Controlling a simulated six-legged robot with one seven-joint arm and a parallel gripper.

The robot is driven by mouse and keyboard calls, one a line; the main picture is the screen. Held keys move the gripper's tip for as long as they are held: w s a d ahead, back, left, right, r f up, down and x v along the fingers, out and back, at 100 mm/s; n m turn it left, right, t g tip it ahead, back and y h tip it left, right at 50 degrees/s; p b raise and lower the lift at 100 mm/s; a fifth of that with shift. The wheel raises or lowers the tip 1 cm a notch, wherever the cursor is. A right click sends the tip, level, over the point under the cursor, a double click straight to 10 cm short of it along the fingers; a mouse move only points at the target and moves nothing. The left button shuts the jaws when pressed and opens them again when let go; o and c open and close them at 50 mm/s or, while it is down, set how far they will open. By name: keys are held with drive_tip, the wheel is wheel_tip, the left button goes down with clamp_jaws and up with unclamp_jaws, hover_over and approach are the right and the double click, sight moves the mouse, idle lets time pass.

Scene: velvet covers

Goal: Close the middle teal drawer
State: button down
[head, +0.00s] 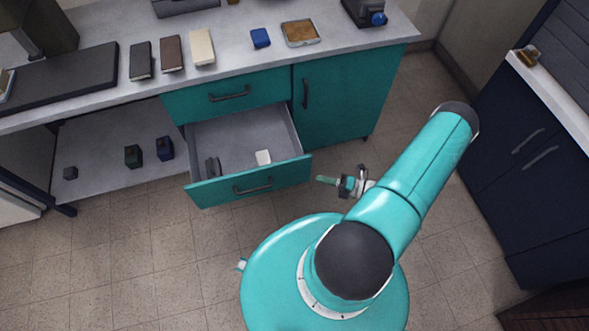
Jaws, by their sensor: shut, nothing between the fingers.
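The teal drawer (207,192) is pulled out from the cabinet under the counter, below a shut teal drawer (182,104). Its front has a dark bar handle (253,187). Inside the grey tray lie a small white item (263,157) and a dark item (212,167) near the left wall. My gripper (322,180) is just right of the open drawer's front, apart from it, with its fingers together and empty. It points left toward the drawer's right end.
A teal cabinet door (345,108) right of the drawers is shut. The counter (270,62) above holds several boxes, a blue block (260,38) and a tray (300,33). Dark navy cabinets (530,150) stand at the right. Tiled floor (150,260) in front is clear.

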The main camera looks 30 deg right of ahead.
wheel_tip(320, 180, down, 4)
drive_tip(key=s+a+m+t+h, duration=0.1)
drive_tip(key=m+t+h, duration=0.1)
drive_tip(key=m, duration=0.2)
approach(285, 165)
drive_tip(key=a, duration=0.4)
drive_tip(key=shift+m+t, duration=0.3)
drive_tip(key=w, duration=0.4)
drive_tip(key=shift+w+d+f, duration=0.15)
drive_tip(key=shift+d+f, duration=0.05)
drive_tip(key=shift+d, duration=0.05)
drive_tip(key=shift+w+d, duration=0.1)
drive_tip(key=shift+w, duration=0.25)
drive_tip(key=shift+d, duration=0.1)
